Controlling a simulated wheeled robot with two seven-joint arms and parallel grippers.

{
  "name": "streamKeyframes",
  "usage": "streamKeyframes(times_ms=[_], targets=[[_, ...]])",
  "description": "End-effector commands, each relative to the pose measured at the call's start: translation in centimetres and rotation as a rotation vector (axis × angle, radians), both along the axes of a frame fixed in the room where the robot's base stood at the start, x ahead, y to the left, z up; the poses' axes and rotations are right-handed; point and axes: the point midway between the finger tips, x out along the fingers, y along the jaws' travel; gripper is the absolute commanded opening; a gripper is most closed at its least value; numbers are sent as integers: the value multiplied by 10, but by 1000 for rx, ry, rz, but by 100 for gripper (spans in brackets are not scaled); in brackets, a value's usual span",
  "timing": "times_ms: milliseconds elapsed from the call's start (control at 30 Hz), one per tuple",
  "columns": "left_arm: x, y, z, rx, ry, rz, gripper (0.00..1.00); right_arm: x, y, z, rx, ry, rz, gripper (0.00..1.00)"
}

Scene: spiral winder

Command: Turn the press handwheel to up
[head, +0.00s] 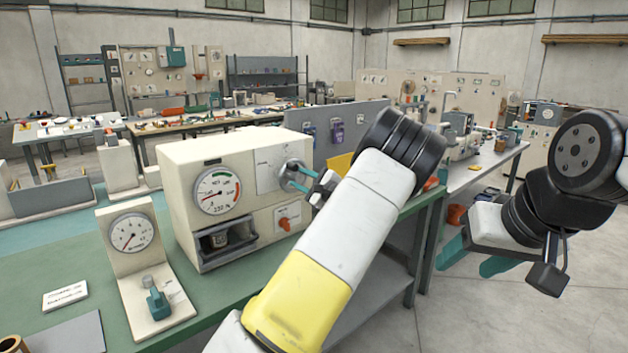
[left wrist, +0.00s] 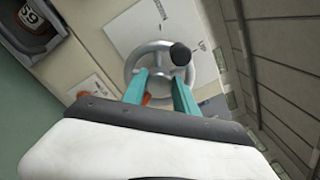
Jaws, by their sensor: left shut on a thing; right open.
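The press is a cream box with a round dial gauge (head: 216,191) on its front. Its handwheel (head: 293,168) is on the upper right of that front, partly hidden by my left gripper. In the left wrist view the grey handwheel (left wrist: 136,62) shows its rim, hub and a black knob (left wrist: 180,54) at the upper right of the wheel. My left gripper (head: 299,186) is shut on the handwheel, its teal fingers at the lower rim. My right gripper (head: 474,260) is open and empty, away to the right beside the bench.
An orange switch (head: 286,224) sits below the handwheel, and an open bay (head: 226,240) lies under the gauge. A separate gauge stand (head: 131,232) stands left of the press on the green bench. A grey panel (head: 318,138) rises behind.

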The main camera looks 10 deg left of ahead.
Motion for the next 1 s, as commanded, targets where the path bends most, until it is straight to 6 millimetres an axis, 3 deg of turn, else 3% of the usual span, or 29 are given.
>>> streamKeyframes(times_ms=[1000], targets=[[-1, -1, -7, -598, -758, -1, 0, 0, 0, 0, 0, 0, 0, 56]])
